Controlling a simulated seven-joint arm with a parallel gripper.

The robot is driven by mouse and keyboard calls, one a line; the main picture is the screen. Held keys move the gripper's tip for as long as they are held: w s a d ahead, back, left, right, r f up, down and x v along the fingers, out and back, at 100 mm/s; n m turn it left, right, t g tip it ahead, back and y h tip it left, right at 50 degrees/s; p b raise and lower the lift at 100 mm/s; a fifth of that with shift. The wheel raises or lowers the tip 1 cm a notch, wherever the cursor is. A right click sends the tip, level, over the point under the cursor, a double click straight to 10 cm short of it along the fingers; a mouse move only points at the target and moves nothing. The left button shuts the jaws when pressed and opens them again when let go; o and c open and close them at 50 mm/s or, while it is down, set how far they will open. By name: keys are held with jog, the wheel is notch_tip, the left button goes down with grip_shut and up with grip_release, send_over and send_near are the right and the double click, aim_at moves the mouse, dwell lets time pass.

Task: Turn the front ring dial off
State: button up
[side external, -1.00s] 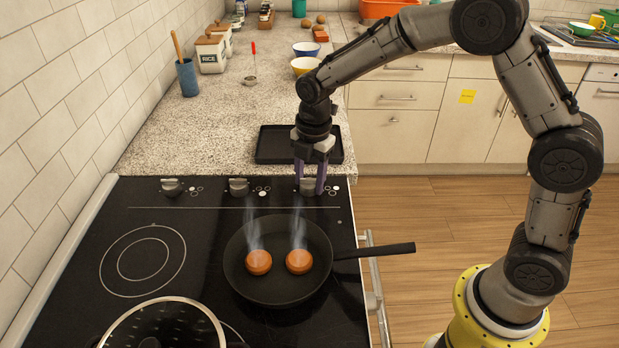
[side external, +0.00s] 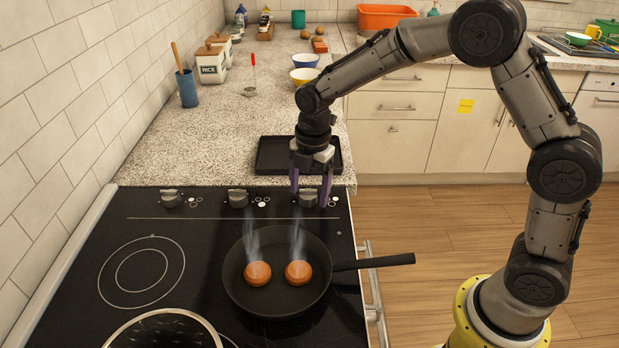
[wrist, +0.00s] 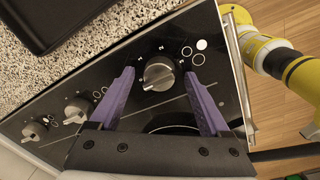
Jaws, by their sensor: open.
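The stove's control strip carries three grey dials along its far edge. My gripper (side external: 309,192) points down over the right-hand dial (side external: 308,198), with its purple fingers open and apart. In the wrist view, my gripper (wrist: 159,76) has one finger on each side of that dial (wrist: 159,73), with visible gaps between the fingers and the knob. The middle dial (side external: 238,198) and left dial (side external: 171,198) stand clear of my gripper. They also show at the lower left of the wrist view. I cannot tell from the markings which ring each dial serves.
A black pan (side external: 276,300) with two steaming orange-brown patties sits on the cooktop, its handle (side external: 375,262) pointing right. A glass-lidded pot (side external: 165,330) is at the near left. A black tray (side external: 272,155) lies on the counter behind my gripper.

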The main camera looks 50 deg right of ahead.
notch_tip(320, 180, up, 14)
jog(key=shift+s, duration=0.4)
jog(key=shift+d, duration=0.15)
notch_tip(320, 180, up, 6)
jog(key=t, duration=0.1)
send_over(313, 195)
jog(key=s+d, duration=0.2)
jog(key=s, duration=0.2)
jog(key=s+d+r+m+t, duration=0.2)
jog(key=s+r+m, duration=0.15)
jog(key=s, duration=0.55)
jog(key=s+f+m+t, duration=0.1)
jog(key=s+f+m, duration=0.3)
jog(key=s+m, duration=0.2)
jog(key=s+d+f+m, duration=0.1)
jog(key=s+f+m, duration=0.4)
jog(key=m, duration=0.6)
jog(key=shift+s+f+t, duration=0.15)
jog(key=shift+s+t, duration=0.25)
jog(key=shift+s, duration=0.7)
